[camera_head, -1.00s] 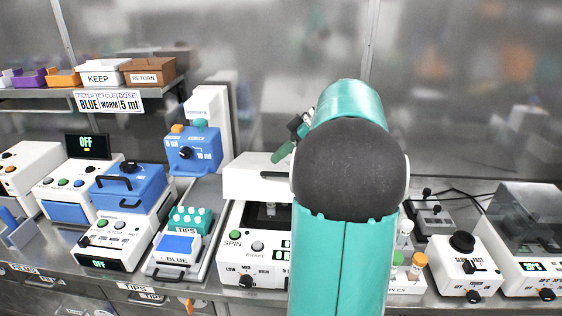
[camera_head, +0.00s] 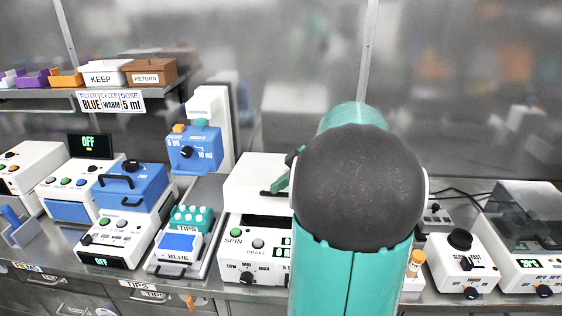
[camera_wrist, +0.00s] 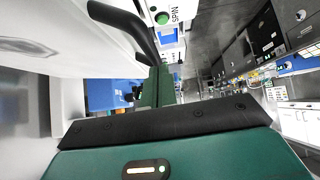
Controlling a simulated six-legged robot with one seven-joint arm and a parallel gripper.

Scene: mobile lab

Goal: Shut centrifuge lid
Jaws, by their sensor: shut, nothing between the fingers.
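The centrifuge (camera_head: 258,262) is the white box with the SPIN and BRAKE buttons, left of my arm. In the wrist view the green fingers (camera_wrist: 157,88) are together beside the black handle (camera_wrist: 122,22), with the white lid (camera_wrist: 60,22) to the left. I cannot tell whether they touch the handle.
A teal tips rack (camera_head: 192,218) and a blue-and-white dispenser (camera_head: 195,150) stand left of the centrifuge. An orange-capped vial (camera_head: 415,262) and a white device with a black knob (camera_head: 461,262) are to the right. A shelf with trays (camera_head: 148,72) is at the upper left.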

